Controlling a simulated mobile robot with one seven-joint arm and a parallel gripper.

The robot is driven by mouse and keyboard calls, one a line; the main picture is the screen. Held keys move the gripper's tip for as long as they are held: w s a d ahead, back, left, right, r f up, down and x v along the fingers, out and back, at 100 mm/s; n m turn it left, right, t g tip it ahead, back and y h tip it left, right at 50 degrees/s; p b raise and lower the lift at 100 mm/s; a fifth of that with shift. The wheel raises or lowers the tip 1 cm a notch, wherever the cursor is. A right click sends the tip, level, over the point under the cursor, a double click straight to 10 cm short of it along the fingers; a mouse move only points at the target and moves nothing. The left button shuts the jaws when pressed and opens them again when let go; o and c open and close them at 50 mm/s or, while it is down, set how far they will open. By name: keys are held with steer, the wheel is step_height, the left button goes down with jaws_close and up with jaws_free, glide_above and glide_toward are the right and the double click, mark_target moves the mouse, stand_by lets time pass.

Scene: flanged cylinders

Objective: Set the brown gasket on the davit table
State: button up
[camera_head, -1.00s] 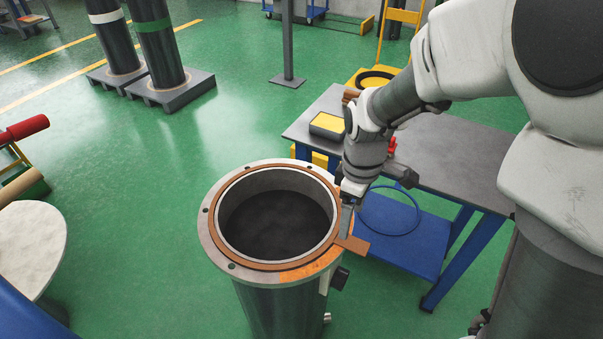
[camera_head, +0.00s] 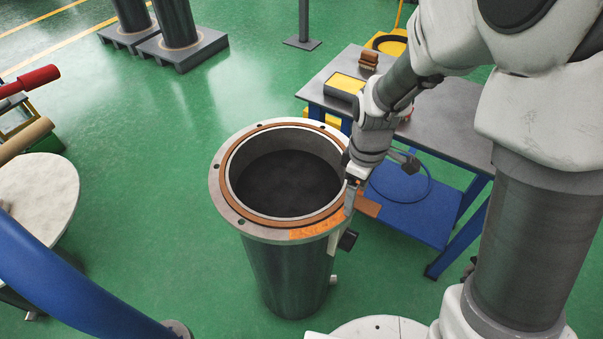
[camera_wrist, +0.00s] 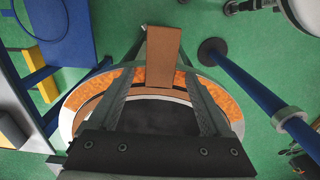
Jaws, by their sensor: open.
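The brown gasket (camera_head: 369,206) lies as a flat ring on the flange of an upright dark cylinder (camera_head: 286,270), its tab sticking out over the right side. In the wrist view its tab (camera_wrist: 164,52) shows between my fingertips. My gripper (camera_head: 351,197) is open at the flange's right edge, pointing down at the tab; it also shows in the wrist view (camera_wrist: 163,76). Whether a finger touches the tab I cannot tell. A round pale table (camera_head: 40,192), seemingly the davit table, stands at the left by a thick blue curved tube (camera_head: 75,300); its visible top is bare.
A grey-topped workbench (camera_head: 440,118) with a blue lower shelf stands behind my gripper, with a yellow-topped box (camera_head: 344,86) on it. Red and tan rolls lie at the far left. Green floor is clear between the cylinder and the round table.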

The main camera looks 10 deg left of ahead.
steer(key=shift+c, duration=0.3)
jaws_close()
stand_by(0.3)
